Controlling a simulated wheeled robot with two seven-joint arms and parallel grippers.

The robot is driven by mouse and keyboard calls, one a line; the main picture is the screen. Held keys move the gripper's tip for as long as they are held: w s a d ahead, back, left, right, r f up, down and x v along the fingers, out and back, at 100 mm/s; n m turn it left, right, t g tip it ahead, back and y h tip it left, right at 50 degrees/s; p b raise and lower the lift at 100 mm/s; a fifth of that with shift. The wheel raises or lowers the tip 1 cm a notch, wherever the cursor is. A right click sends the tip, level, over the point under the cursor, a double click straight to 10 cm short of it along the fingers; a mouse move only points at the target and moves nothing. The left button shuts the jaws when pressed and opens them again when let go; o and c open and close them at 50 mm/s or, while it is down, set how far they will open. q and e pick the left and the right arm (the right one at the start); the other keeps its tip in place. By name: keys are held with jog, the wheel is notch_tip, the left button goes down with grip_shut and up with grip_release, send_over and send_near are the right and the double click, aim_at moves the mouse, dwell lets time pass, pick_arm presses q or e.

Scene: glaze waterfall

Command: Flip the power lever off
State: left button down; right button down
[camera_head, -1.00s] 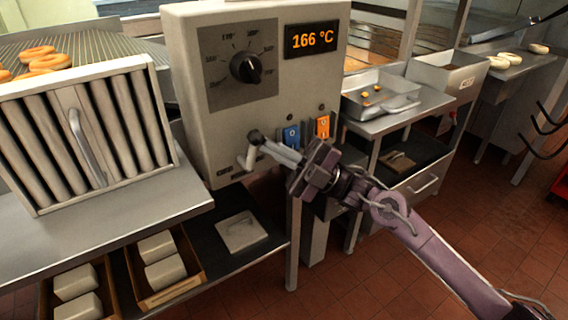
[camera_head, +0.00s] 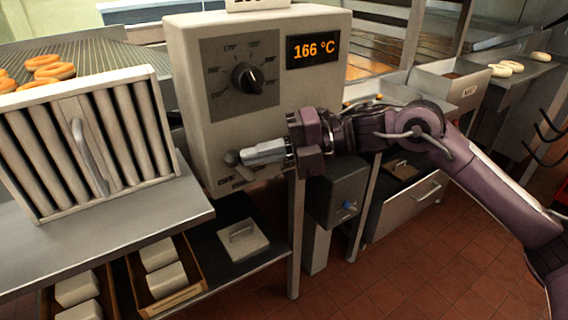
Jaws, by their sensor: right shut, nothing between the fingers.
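My right gripper (camera_head: 246,155) comes in from the right. Its silver fingers are shut with nothing between them. Their tips are right beside the knob, on its right. I cannot tell whether they touch it. The gripper body hides the panel to the right of the lever. My left gripper is not in view.
A black dial (camera_head: 246,77) and a 166 °C display (camera_head: 313,47) are above the lever. A slatted filter panel (camera_head: 90,145) stands on the steel counter at left. A dark grey box (camera_head: 338,196) is under my right gripper.

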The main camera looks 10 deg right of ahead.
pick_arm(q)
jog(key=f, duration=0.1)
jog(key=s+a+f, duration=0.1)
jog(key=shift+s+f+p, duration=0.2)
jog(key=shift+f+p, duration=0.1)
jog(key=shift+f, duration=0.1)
pick_arm(e)
jog(key=shift+s+a+n+h, duration=0.25)
jog(key=shift+a+n+h, duration=0.05)
jog(key=shift+a+h, duration=0.5)
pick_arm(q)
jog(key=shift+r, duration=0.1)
